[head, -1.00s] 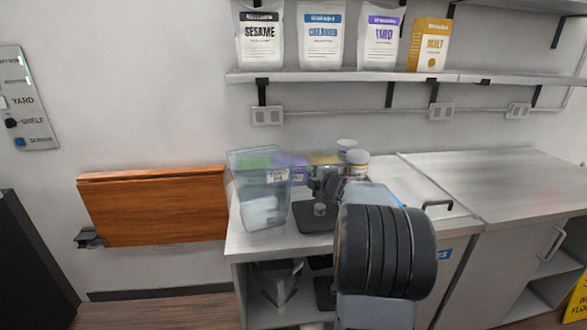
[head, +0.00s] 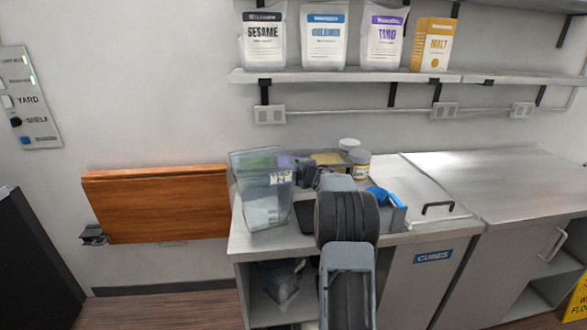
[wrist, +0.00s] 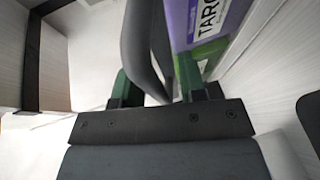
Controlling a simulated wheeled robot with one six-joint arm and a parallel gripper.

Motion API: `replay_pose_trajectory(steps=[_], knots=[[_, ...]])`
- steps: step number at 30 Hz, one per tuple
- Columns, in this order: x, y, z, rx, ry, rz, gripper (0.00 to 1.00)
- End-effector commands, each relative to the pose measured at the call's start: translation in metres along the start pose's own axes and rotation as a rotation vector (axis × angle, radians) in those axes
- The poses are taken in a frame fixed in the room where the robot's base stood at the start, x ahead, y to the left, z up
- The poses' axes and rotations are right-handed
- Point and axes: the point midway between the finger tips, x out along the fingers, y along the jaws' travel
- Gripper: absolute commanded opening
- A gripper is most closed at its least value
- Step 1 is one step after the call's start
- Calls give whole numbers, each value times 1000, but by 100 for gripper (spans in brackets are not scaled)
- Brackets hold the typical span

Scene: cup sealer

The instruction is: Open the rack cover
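My gripper (head: 306,174) is at the rack's front edge, small and partly hidden by my arm. In the wrist view, the two green-tipped fingers of my gripper (wrist: 157,85) stand apart. A dark curved bar (wrist: 142,45), handle-like, runs between them. I see a gap beside it, and contact is unclear. A purple TARO label (wrist: 208,22) is just beyond the right finger.
The clear bin (head: 266,205) stands close left of my gripper. A blue-topped grey device (head: 389,205) is right of my arm. Jars (head: 358,163) stand behind. A steel lid with a black handle (head: 437,207) and bare counter (head: 490,180) lie to the right.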

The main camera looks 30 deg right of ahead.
Motion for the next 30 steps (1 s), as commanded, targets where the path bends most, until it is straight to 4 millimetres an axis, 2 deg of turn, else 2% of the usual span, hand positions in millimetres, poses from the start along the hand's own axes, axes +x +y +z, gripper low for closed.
replay_pose_trajectory(steps=[12,24,30], knots=[[6,0,-1,0,1,0,38],[6,1,-2,-1,2,2,0],[6,2,-2,-3,2,4,0]])
